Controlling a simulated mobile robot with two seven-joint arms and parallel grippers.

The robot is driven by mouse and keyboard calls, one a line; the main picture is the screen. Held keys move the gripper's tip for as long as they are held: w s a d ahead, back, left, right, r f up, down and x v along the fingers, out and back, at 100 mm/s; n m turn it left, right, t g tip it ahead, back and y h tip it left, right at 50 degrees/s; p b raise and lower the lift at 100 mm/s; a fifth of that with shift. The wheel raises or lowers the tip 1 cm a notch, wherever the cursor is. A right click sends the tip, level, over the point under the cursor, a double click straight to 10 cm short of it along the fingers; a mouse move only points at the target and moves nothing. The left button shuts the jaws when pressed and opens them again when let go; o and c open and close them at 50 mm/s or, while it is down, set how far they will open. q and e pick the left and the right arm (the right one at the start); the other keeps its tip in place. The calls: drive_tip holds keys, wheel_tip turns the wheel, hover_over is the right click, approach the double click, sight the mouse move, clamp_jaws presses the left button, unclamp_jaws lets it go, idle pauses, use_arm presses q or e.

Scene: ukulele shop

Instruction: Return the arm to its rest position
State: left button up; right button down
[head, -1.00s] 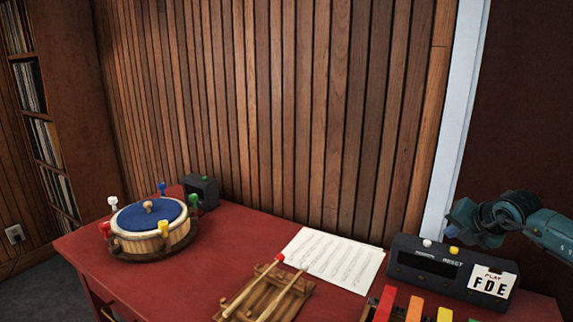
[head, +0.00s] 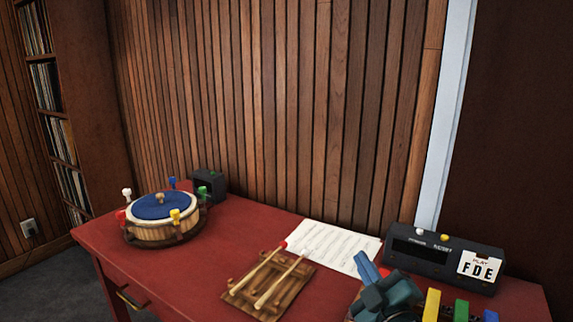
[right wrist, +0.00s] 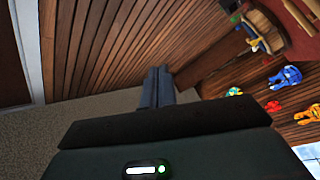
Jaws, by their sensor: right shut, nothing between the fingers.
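My right gripper (head: 367,270) shows at the lower right of the head view, in front of the black display box and over the near right part of the table. Its blue fingers point up and to the left and are closed together with nothing between them. In the right wrist view the fingers (right wrist: 156,88) are also together and empty, with carpet and the slatted wall beyond. The gripper hides part of the coloured bars in the head view. My left gripper is not in view.
The red table (head: 215,250) holds a blue-topped drum (head: 163,206), a wooden rack (head: 245,305) with two mallets, a music sheet (head: 325,244), the black display box (head: 440,262) marked "FDE" and coloured bars (head: 432,305). A slatted wall (head: 270,110) stands behind.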

drive_tip(key=s+d+f+m+g+h, duration=0.2)
drive_tip(key=s+f+m+g, duration=0.1)
drive_tip(key=s+f, duration=0.3)
drive_tip(key=s+d+f+m+g+h, duration=0.2)
drive_tip(key=s+d+f+m+g, duration=0.1)
drive_tip(key=s+f+m+g, duration=0.1)
drive_tip(key=s+d+f+m+g+h, duration=0.2)
drive_tip(key=s+f+g, duration=0.3)
drive_tip(key=s+f, duration=0.3)
drive_tip(key=shift+s+d+f+m, duration=0.1)
drive_tip(key=shift+s+f+m, duration=0.05)
drive_tip(key=shift+s+m, duration=0.4)
drive_tip(key=shift+s+d+f+m, duration=0.15)
drive_tip(key=shift+s+m, duration=0.2)
drive_tip(key=shift+s, duration=0.4)
drive_tip(key=s+a+f+g+y, duration=0.15)
drive_tip(key=s+g, duration=0.25)
drive_tip(key=s, duration=0.6)
use_arm(q)
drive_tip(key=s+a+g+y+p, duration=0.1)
drive_tip(key=p, duration=0.3)
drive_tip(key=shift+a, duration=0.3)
use_arm(e)
drive_tip(key=w+a+f+t+y, duration=0.3)
drive_tip(key=w+a+t, duration=0.3)
drive_tip(key=w+t, duration=0.1)
drive_tip(key=shift+a+n, duration=0.2)
drive_tip(key=shift+n, duration=0.2)
